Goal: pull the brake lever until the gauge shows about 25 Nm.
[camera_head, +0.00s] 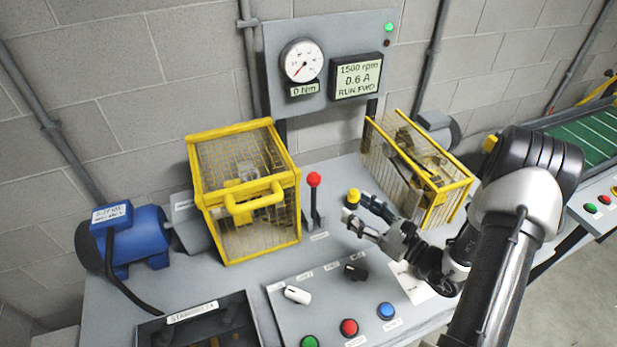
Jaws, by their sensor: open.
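A lever with a red knob (313,180) stands nearly upright on the bench, right of the left yellow guard cage. A second, yellow knob (352,196) shows to its right, close to my fingertips. The labels are too small to tell which is the brake. The round gauge (302,61) on the grey panel has its needle at the low end. The readout (304,89) under it shows 0 Nm. My gripper (358,211) is open and reaches in from the right, its fingers pointing left towards the levers. I cannot tell whether a finger touches the yellow knob.
A yellow guard cage (245,190) stands left of the red lever, another (418,165) behind my gripper. A display (358,76) reads 1500 rpm, 0.6 A, RUN FWD. Switches and green, red (349,327) and blue (386,310) buttons sit in front. A blue motor (140,240) is left.

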